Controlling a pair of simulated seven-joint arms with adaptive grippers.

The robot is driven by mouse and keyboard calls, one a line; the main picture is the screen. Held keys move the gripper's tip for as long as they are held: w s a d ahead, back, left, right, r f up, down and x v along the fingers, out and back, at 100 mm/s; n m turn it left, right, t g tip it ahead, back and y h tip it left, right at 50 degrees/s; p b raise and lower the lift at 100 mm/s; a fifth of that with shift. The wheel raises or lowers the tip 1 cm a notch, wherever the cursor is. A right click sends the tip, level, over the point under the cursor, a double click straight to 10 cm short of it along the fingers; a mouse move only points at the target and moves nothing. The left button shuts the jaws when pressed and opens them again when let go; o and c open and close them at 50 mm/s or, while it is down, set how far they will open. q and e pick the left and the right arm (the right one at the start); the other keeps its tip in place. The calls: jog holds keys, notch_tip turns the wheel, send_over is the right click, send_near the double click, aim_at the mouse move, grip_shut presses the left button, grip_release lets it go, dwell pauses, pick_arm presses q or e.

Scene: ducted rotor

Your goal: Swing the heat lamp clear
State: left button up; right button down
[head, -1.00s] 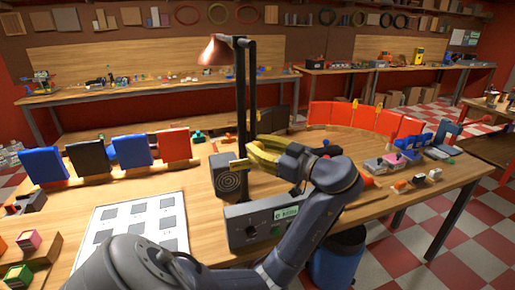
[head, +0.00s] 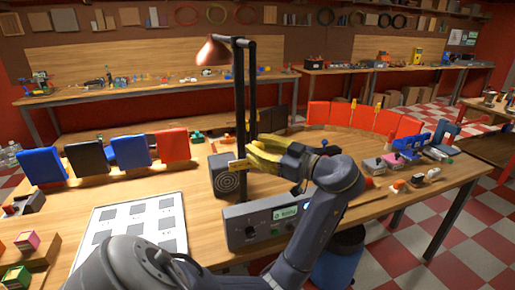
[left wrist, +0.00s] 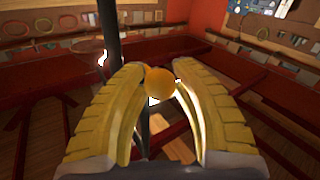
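The heat lamp has a copper shade (head: 213,50) at the top of a tall black post (head: 240,105) in the head view. My left gripper (head: 240,164), with yellow fingers, is at the lower part of the post, just above the grey control box. In the left wrist view a round orange knob (left wrist: 160,84) sits between the tips of my left gripper (left wrist: 161,75), and both fingers appear to touch it. The dark post (left wrist: 109,50) stands just left of the fingers there. My right gripper is not in view.
A grey control box (head: 240,231) with a lit display stands below my left arm. A dark speaker-like box (head: 226,178) is left of the fingers. A white sheet with grey squares (head: 112,211) lies at left. Red panels (head: 340,113) stand at the table's back right.

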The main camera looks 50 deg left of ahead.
pick_arm(q)
jog(key=o, duration=0.6)
jog(key=shift+c, duration=0.2)
jog(key=v, duration=1.2)
